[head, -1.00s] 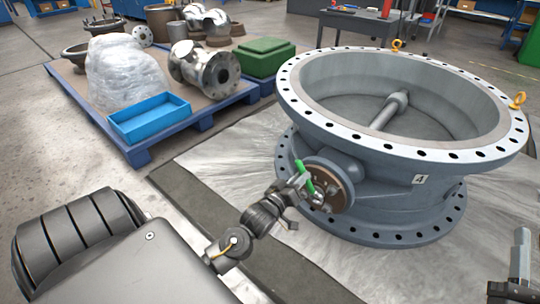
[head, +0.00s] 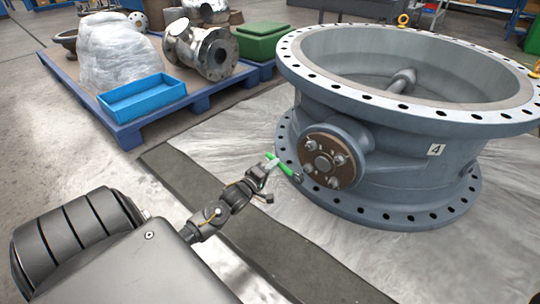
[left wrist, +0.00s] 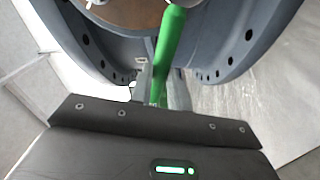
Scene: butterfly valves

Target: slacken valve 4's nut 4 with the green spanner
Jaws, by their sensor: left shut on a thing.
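Valve 4 (head: 400,150) is a large grey flanged body with a "4" label (head: 436,150) on its side. Its round brown cover plate (head: 330,161) faces me and carries several nuts; I cannot tell which one is nut 4. My left gripper (head: 268,172) is shut on the green spanner (head: 283,165), just left of the plate. The spanner's far end appears apart from the nuts in the head view. In the left wrist view the green spanner (left wrist: 169,45) points up from between the fingers (left wrist: 158,88), and its head is cut off by the frame edge. My right gripper is not in view.

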